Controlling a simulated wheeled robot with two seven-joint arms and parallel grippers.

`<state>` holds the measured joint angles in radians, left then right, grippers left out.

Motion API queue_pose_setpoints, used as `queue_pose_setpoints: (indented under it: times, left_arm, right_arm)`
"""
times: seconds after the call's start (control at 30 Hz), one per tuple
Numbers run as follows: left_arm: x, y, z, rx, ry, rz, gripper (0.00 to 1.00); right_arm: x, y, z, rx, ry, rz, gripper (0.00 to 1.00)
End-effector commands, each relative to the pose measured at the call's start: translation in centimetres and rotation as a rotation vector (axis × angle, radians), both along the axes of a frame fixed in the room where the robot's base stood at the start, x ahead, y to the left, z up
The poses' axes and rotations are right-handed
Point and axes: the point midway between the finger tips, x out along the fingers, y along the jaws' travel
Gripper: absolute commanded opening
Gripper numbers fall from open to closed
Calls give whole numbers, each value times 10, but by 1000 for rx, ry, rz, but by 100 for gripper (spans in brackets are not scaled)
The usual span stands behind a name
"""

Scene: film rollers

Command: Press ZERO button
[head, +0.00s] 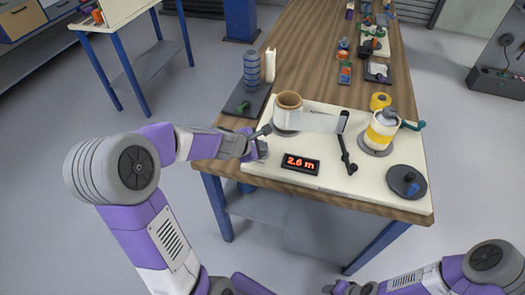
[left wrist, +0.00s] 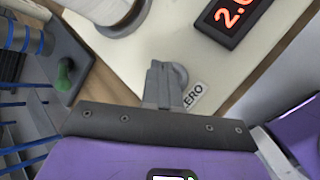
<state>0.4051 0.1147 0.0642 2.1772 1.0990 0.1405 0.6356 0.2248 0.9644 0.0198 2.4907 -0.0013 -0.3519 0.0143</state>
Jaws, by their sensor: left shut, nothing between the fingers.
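The round grey ZERO button (left wrist: 181,74) sits on the cream board (left wrist: 275,45), beside a ZERO label (left wrist: 193,95). In the left wrist view the fingers of my left gripper (left wrist: 160,80) are shut and empty, and they cover part of the button. I cannot tell whether they touch it. In the head view my left gripper (head: 258,146) is at the board's left edge, left of the display (head: 300,164), which reads 2.6 m in red. The display also shows in the left wrist view (left wrist: 232,18). My right gripper (head: 342,288) is low at the bottom edge, its fingers unclear.
On the board stand a tan-topped roller (head: 288,113), a white film strip (head: 320,122), a dark arm (head: 347,157), a yellow-and-white roller (head: 380,131) and a dark disc (head: 407,181). A dark stand with grey-blue rings (head: 251,68) is behind my left gripper.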

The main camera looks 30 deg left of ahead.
Motion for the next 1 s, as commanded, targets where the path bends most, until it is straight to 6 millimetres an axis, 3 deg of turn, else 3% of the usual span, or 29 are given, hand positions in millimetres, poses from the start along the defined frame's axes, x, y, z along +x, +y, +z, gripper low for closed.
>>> queue_pose_setpoints:
  times: [1.0]
  left_arm:
    - [0,0,-8,0,1,0,0]
  right_arm:
    - [0,0,-8,0,0,0,43]
